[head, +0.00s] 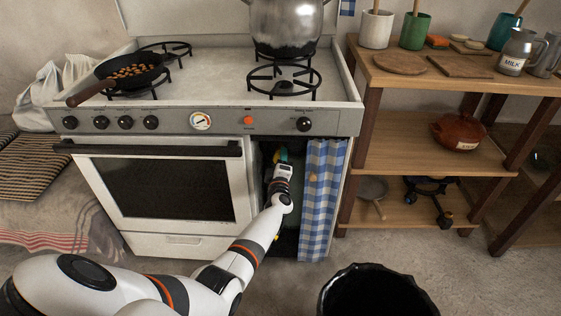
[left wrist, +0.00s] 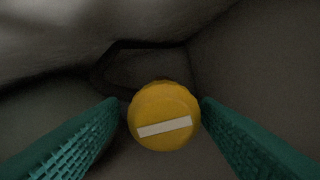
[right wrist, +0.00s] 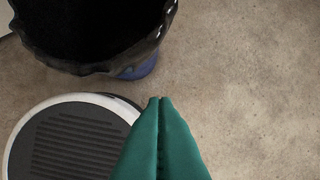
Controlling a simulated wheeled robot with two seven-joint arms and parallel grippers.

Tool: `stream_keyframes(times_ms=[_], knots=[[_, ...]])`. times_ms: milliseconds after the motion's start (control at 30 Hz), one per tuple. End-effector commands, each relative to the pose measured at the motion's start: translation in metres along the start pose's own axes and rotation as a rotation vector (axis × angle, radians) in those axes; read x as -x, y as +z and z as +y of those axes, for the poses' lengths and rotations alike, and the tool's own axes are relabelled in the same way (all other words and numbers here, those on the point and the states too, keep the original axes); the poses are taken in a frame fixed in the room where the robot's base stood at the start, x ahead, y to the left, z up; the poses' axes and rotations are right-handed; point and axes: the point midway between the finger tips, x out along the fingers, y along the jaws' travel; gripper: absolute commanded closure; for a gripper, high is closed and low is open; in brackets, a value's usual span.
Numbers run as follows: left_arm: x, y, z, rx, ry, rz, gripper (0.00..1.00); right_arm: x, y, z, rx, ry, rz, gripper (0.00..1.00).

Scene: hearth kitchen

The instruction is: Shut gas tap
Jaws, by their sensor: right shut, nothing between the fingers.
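The gas tap is a round yellow knob (left wrist: 165,128) with a white bar, slightly tilted from level, in the left wrist view. My left gripper (head: 282,155) reaches into the open compartment (head: 262,185) at the right of the stove. Its teal fingers (left wrist: 160,102) stand open on either side of the knob. The right finger looks very near the knob's edge and a small gap shows at the left; contact cannot be told. My right gripper (right wrist: 160,99) is shut and empty above the floor. In the head view the knob is mostly hidden by my gripper.
A blue checked curtain (head: 322,195) hangs right beside my left arm. The white stove (head: 189,121) carries a pan (head: 131,75) and a steel pot (head: 288,25). A black bin (head: 375,295) stands in front. A wooden shelf (head: 425,155) is at the right.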

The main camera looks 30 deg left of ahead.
Motion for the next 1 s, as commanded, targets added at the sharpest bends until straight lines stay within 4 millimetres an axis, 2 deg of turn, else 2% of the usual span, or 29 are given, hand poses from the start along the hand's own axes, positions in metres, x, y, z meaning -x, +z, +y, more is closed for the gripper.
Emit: stream_keyframes(times_ms=[400, 633, 1000], knots=[[0.004, 0.001, -0.002, 0.003, -0.001, -0.001, 0.41, 0.0, 0.002, 0.0, 0.0, 0.001, -0.005, 1.0], [0.026, 0.001, -0.003, 0.002, -0.001, -0.001, 0.41, -0.042, -0.006, 0.002, 0.003, 0.005, 0.027, 1.0], [0.084, 0.001, -0.002, 0.002, 0.001, 0.0, 0.41, -0.106, -0.03, 0.006, 0.009, 0.011, 0.062, 1.0]])
